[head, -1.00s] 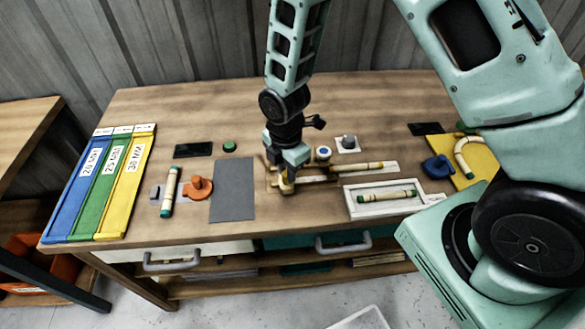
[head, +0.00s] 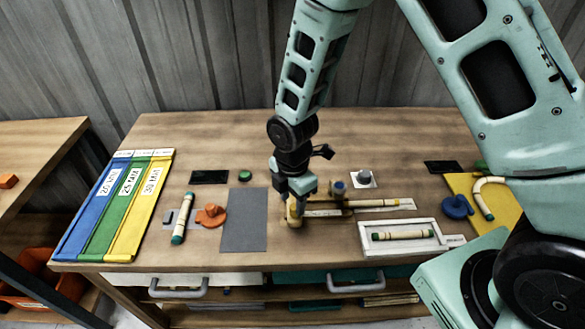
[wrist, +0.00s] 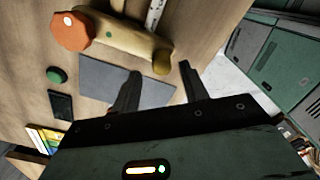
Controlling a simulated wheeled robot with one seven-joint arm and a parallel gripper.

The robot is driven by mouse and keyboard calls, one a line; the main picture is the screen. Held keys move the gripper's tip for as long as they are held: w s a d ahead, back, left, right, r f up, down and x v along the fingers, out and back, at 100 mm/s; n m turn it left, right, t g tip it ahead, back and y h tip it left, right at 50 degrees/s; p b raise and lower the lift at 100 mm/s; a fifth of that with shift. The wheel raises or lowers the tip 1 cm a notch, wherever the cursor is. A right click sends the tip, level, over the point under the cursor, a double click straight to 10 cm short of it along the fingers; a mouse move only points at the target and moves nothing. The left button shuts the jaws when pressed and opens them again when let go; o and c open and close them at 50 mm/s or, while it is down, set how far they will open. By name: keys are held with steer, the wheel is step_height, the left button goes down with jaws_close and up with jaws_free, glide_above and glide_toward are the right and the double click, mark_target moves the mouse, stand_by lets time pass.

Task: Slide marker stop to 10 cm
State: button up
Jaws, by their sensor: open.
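The measuring fixture lies right of the grey mat, with a pale ruler strip (head: 385,203) running to the right. A yellow-tan wooden block (head: 293,217) stands at its left end; I take it to be the marker stop but cannot be sure. In the wrist view a tan wooden piece (wrist: 125,42) has an orange knob (wrist: 72,31) at one end, and part of a marked scale (wrist: 154,14) shows beyond it. My gripper (head: 296,202) is low over the block in the head view. Its two fingers (wrist: 158,84) are apart and empty in the wrist view. Contact with the block cannot be told.
The grey mat (head: 244,220) lies left of the fixture. A white tray (head: 378,248) with a rattan piece is at front right. A blue knob (head: 338,188) stands behind the fixture. An orange clamp (head: 211,216) and coloured strips (head: 115,205) are at left.

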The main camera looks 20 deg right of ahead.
step_height(320, 180, up, 16)
steer(key=b, duration=0.2)
stand_by(0.5)
steer(key=s+a+m+b, duration=0.1)
steer(key=s+a+m, duration=0.1)
steer(key=s+m, duration=1.1)
steer(key=s, duration=0.8)
steer(key=shift+a+r+m+y+b, duration=0.3)
steer(key=shift+a+m, duration=0.1)
steer(key=shift+o, duration=0.4)
stand_by(0.4)
